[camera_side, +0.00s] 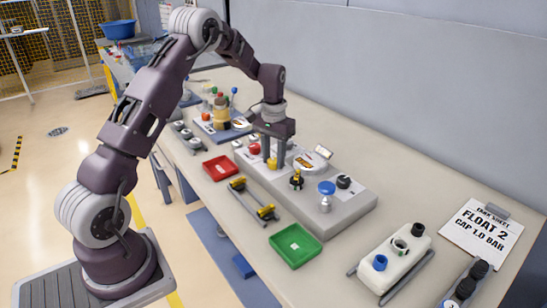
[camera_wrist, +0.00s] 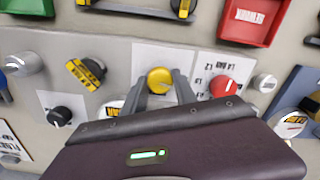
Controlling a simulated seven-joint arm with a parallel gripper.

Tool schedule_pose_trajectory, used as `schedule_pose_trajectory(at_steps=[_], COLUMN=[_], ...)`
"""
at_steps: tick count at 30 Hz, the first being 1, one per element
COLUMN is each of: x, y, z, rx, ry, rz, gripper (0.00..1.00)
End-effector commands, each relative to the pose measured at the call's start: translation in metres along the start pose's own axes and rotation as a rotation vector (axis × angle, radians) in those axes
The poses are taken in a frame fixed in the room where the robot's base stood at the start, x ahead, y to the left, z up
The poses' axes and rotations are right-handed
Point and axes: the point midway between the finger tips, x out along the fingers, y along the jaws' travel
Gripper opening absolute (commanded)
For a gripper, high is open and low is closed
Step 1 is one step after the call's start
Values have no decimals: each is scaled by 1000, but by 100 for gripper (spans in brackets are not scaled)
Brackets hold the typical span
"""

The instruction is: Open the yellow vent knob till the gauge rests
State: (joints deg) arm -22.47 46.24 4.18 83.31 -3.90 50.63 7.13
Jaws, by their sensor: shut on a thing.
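The yellow vent knob (camera_side: 272,163) sits on the grey raised panel in the side view. In the wrist view the round yellow knob (camera_wrist: 160,80) lies on a white label plate. My gripper (camera_side: 273,160) points down over the panel, with one finger on each side of the knob. In the wrist view my gripper (camera_wrist: 160,77) is shut on the knob. A white-faced gauge (camera_side: 312,160) stands on the panel right of my fingers; its needle is too small to read. In the wrist view a gauge (camera_wrist: 112,107) is partly hidden by my gripper body.
A red knob (camera_wrist: 223,86) is close beside my right finger. A yellow-black valve (camera_side: 296,180), a blue-topped fitting (camera_side: 326,188) and a black knob (camera_side: 343,181) share the panel. Red (camera_side: 219,168) and green (camera_side: 295,245) trays lie in front. A sheet (camera_side: 482,230) reads "FLOAT 2, CAP 1.0 BAR".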

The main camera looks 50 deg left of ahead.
Motion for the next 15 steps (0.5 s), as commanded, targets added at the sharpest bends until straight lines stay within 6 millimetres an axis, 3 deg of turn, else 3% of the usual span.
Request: schedule_pose_trajectory(at_steps=[15], x=[-1], y=[0], z=[-1], rx=[-160], ry=[5], rz=[0], gripper=[0])
